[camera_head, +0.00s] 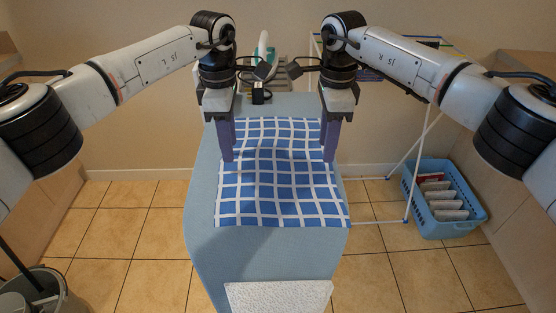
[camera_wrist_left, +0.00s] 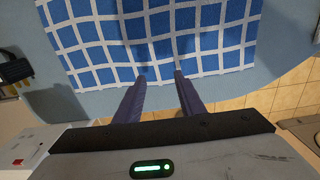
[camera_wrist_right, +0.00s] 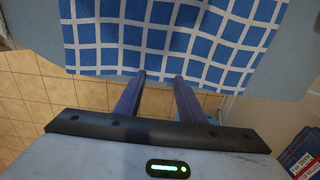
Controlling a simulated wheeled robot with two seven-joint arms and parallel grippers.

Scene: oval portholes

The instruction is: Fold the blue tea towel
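The blue tea towel with a white grid (camera_head: 275,180) lies spread on the light blue ironing board (camera_head: 270,255), with slight ripples across its middle. It also fills the upper part of the left wrist view (camera_wrist_left: 165,35) and the right wrist view (camera_wrist_right: 175,35). My left gripper (camera_head: 227,158) points down at the towel's left edge, its two fingers apart (camera_wrist_left: 160,78). My right gripper (camera_head: 330,158) points down at the towel's right edge, its fingers apart (camera_wrist_right: 160,76). I cannot tell whether the fingertips touch the cloth.
An iron (camera_head: 263,48) stands at the far end of the board. A blue basket (camera_head: 445,222) with folded items stands on the floor at the right, beside a white rack (camera_head: 408,190). A bucket (camera_head: 45,295) is at the lower left.

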